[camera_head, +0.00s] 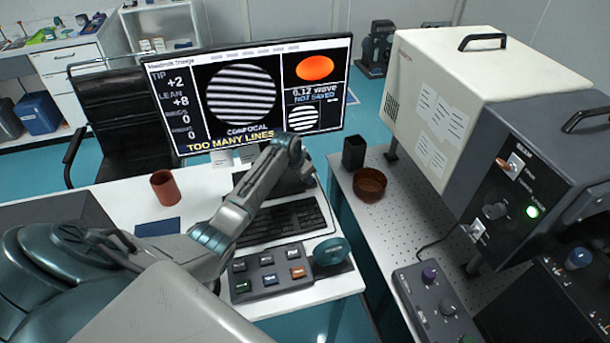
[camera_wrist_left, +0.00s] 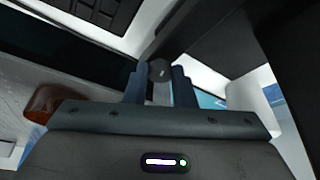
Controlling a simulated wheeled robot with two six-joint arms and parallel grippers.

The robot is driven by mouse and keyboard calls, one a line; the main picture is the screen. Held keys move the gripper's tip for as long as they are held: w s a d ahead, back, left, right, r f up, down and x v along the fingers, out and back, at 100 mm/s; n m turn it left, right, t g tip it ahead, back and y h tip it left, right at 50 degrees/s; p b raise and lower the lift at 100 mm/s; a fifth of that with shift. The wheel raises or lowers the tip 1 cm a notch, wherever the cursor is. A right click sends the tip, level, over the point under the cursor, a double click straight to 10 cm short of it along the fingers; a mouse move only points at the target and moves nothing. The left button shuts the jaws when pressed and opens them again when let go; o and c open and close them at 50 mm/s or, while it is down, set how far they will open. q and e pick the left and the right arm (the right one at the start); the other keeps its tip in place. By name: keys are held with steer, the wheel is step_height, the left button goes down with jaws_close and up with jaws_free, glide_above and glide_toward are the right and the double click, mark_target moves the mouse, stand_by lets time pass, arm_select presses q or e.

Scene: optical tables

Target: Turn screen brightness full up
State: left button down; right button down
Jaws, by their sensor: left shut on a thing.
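The screen (camera_head: 190,142) stands at the back of the white desk in the head view. It is lit and shows striped patterns, an orange disc and the words "TOO MANY LINES". My left arm reaches up to the screen's lower right edge, and its fingertips are hidden behind my own wrist there. In the left wrist view my left gripper (camera_wrist_left: 160,86) is shut on a small dark round knob (camera_wrist_left: 159,69), with one finger on each side. A pale mark shows on the knob's face. My right gripper is not in view.
A red-brown cup (camera_head: 165,189) stands left on the desk. The perforated table (camera_head: 398,210) at right carries a brown bowl (camera_head: 369,185) and a large instrument (camera_head: 440,110).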

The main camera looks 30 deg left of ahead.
arm_select(q)
steer(key=shift+a+m+h, duration=0.1)
steer(key=shift+m+h, duration=0.4)
steer(key=shift+m, duration=0.6)
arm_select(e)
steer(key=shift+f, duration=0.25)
arm_select(q)
steer(key=shift+m, duration=0.3)
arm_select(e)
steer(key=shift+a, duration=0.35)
arm_select(q)
steer(key=c, duration=1.2)
jaws_free()
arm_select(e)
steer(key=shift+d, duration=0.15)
arm_select(q)
steer(key=shift+b, duration=0.3)
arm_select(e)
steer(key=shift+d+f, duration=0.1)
